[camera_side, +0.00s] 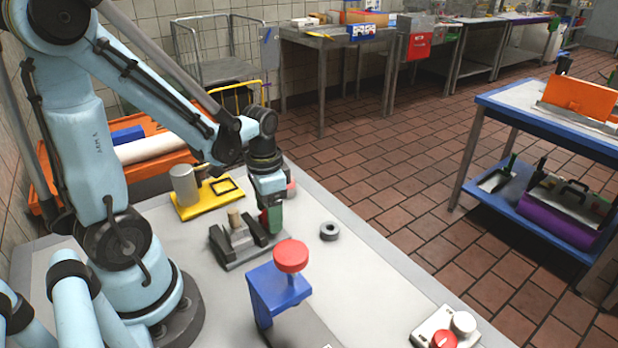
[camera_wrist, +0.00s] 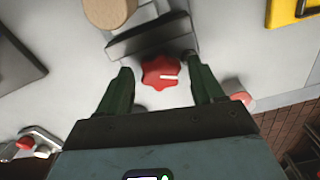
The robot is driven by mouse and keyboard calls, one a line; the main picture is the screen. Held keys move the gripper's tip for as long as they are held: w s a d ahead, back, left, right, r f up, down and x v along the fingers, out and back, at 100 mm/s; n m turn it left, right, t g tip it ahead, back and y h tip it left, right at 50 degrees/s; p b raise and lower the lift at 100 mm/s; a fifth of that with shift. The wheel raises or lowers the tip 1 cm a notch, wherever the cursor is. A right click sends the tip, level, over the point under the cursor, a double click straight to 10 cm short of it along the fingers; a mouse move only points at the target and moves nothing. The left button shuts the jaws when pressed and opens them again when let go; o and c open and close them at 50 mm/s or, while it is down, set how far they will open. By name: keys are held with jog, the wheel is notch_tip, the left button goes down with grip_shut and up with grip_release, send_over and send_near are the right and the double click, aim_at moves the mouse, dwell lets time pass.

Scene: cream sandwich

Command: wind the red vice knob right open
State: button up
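The grey vice (camera_side: 240,248) stands on the pale bench with a tan cylinder (camera_side: 234,216) at its jaws. In the wrist view the vice (camera_wrist: 150,38) and the cylinder (camera_wrist: 108,10) show at the top. The red lobed knob (camera_wrist: 160,73) faces the wrist camera, its white mark pointing right. My gripper (camera_wrist: 157,65) is open, with one green finger on each side of the knob. A gap shows on the left; the right finger is closer, and contact there is unclear. In the side view my gripper (camera_side: 271,218) points down beside the vice and hides the knob.
A blue stand with a red round top (camera_side: 291,256) is in front of the vice. A grey ring (camera_side: 330,231) lies to the right. A yellow plate with a metal cylinder (camera_side: 185,185) is behind. A white box with round buttons (camera_side: 430,325) sits near the bench's front right.

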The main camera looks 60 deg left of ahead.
jog(key=c, duration=0.9)
jog(key=shift+o, duration=0.2)
jog(key=shift+n, duration=2.5)
jog(key=o, duration=1.1)
jog(key=shift+c, duration=0.2)
jog(key=shift+r, duration=0.15)
notch_tip(320, 180, up, 12)
